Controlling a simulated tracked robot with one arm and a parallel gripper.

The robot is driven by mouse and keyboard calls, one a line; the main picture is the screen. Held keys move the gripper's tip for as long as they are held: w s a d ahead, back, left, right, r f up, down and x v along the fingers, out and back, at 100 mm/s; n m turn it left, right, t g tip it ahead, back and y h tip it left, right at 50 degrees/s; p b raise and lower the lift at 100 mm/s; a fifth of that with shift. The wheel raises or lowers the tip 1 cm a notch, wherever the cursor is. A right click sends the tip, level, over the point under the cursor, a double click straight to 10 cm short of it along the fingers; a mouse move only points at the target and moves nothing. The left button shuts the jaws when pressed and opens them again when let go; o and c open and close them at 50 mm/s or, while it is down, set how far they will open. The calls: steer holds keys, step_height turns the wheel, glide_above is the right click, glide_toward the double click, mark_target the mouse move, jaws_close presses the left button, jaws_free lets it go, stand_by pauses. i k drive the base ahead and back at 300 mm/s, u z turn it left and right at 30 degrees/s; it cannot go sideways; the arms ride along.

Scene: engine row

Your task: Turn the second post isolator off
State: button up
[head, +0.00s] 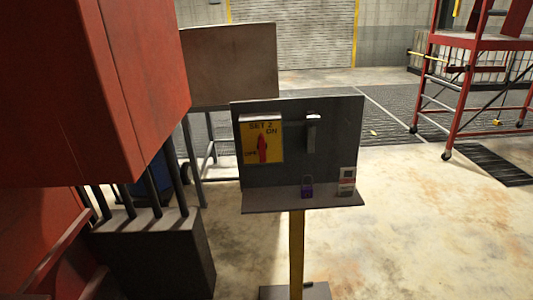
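The post isolator (276,140) is a yellow plate on a dark upright panel (340,150), in the middle of the head view. Its lettering seems to read "SET 2", with "ON" at the upper right and "OFF" at the lower left. Its red handle (263,148) stands about upright, its upper end near "ON". The panel has a shelf along its bottom and stands on a yellow post (296,250). My gripper is not in this view.
A purple padlock (307,189) and small labelled items (347,182) are on the shelf. A grey fitting (312,132) hangs on the panel. A large red casing (90,90) fills the left. A red wheeled frame (465,80) stands at right. Floor right of the post is clear.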

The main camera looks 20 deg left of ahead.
mark_target(262, 145)
steer(key=z, duration=0.05)
steer(key=i, duration=1)
steer(key=u, duration=0.05)
